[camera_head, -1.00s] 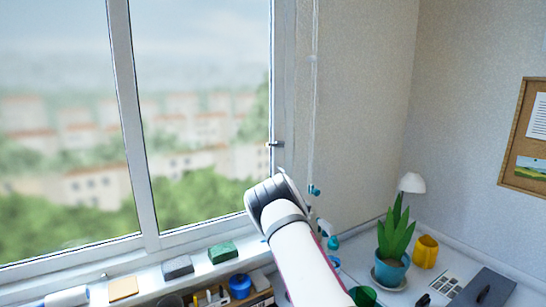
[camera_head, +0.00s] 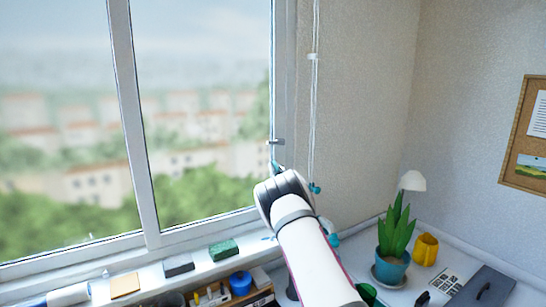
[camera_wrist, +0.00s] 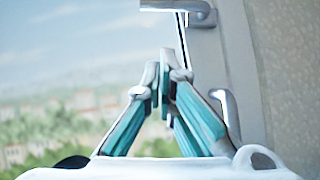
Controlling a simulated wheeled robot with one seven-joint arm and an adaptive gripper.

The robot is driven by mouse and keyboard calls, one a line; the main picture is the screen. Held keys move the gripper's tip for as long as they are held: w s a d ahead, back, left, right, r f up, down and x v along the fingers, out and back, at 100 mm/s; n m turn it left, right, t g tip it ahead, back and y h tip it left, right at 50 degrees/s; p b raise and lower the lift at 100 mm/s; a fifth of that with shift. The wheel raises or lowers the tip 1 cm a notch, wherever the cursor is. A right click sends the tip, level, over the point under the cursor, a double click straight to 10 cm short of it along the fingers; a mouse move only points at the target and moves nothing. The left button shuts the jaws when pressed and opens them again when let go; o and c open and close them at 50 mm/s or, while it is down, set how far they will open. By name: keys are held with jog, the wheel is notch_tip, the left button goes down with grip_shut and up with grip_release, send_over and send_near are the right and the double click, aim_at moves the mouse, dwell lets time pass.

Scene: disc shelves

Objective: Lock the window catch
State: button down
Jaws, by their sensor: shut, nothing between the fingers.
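The window catch (camera_head: 276,142) is a small grey metal lever on the right side of the window frame. In the wrist view its lever (camera_wrist: 176,6) lies roughly level at the top and points left, over the glass. My gripper (camera_wrist: 164,76) is shut and empty. Its teal fingers meet just below the lever, with a gap between. In the head view only a teal bit of my gripper (camera_head: 277,168) shows above my wrist, just under the catch. A pale curved piece (camera_wrist: 228,110) stands right of the fingers; I cannot tell what it is.
A blind cord (camera_head: 314,110) hangs right of the catch. The sill below carries a green block (camera_head: 223,250), a dark block (camera_head: 179,269) and a tan block (camera_head: 125,285). A potted plant (camera_head: 391,265) and yellow cup (camera_head: 426,249) stand on the desk at right.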

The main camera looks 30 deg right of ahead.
aim_at(271, 143)
jog(key=shift+w+d+r+p, duration=0.15)
jog(key=shift+w+r, duration=0.15)
jog(key=shift+r, duration=0.45)
jog(key=shift+w+d+r+p, duration=0.1)
jog(key=shift+w+r+p, duration=0.2)
jog(key=shift+r, duration=0.5)
jog(key=shift+w+d+r+p, duration=0.1)
jog(key=shift+w+r, duration=0.25)
jog(key=shift+r, duration=0.4)
